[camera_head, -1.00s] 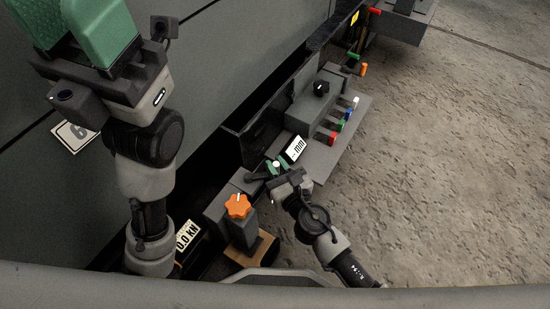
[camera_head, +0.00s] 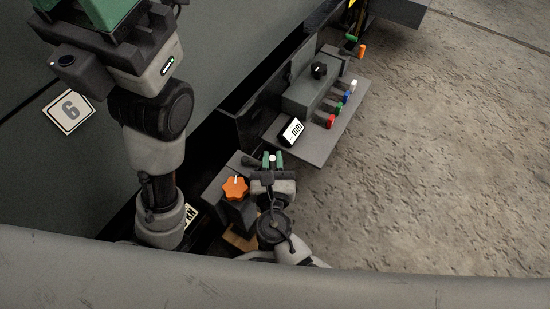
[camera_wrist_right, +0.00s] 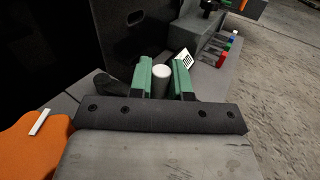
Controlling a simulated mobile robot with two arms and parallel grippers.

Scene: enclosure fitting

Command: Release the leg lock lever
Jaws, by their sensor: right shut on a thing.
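My right gripper (camera_head: 272,160) is shut on a white-tipped piece that looks like the lever. Its round white end (camera_wrist_right: 161,82) shows between the green fingers in the right wrist view; the rest of its shaft is hidden by the gripper. In the head view the white tip (camera_head: 271,158) sits just right of and beyond the orange knob (camera_head: 235,188). My left gripper (camera_head: 88,12) is raised at the upper left, its green fingers cut off by the picture edge, away from the lever.
The orange knob is close on the gripper's left. Open floor (camera_head: 440,170) lies to the right.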

